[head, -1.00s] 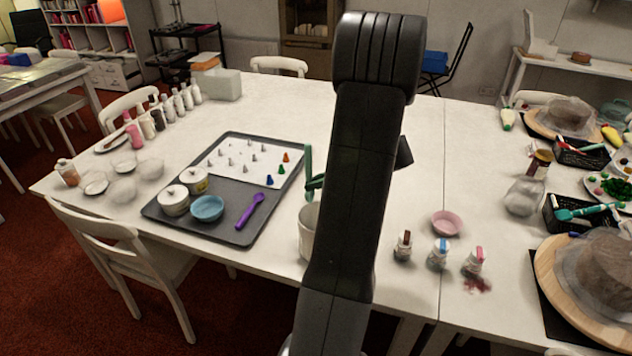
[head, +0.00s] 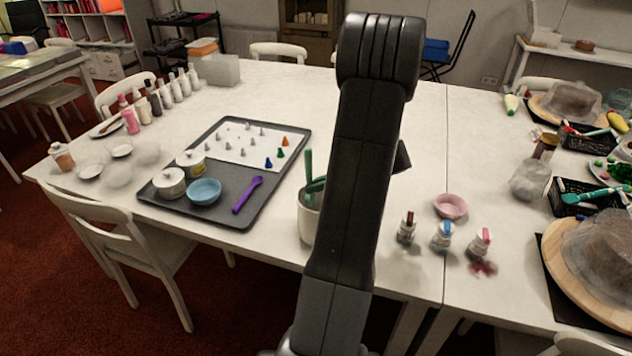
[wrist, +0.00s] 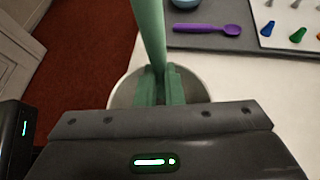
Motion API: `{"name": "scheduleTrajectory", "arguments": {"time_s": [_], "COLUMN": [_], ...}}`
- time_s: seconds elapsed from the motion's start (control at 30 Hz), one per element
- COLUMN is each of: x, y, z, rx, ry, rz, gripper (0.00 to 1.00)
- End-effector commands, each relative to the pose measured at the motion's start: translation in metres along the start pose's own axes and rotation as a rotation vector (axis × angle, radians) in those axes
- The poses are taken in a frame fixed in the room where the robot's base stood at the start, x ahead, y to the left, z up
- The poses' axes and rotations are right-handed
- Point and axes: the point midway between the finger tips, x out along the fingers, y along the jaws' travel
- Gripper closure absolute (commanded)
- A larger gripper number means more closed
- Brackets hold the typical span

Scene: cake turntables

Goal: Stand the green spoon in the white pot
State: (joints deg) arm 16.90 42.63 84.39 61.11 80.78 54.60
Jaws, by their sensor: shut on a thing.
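The green spoon (head: 308,165) is upright over the mouth of the white pot (head: 308,227), near the table's front edge. Its lower part drops behind the pot's rim in the head view, so its lower end is hidden. My gripper (head: 316,187) is shut on the spoon at the level of the pot's rim, partly hidden behind my arm. In the wrist view my gripper (wrist: 160,82) pinches the spoon's handle (wrist: 149,30), with the pot's rim (wrist: 122,92) around and below the fingers. I cannot tell whether the spoon touches the pot's floor.
A dark tray (head: 238,213) with a blue bowl (head: 204,192), a purple spoon (head: 248,194) and piping tips lies left of the pot. A pink bowl (head: 451,206) and several small bottles (head: 442,236) stand to the right.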

Motion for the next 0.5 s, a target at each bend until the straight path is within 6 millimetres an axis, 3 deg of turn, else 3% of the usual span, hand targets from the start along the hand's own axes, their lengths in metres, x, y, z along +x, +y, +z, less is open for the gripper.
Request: {"name": "scheduleTrajectory", "arguments": {"time_s": [0.5], "x": [0.018], "y": [-0.001], "z": [-0.033], "rx": [0.002], "ry": [-0.001], "rz": [0.001], "gripper": [1.0]}}
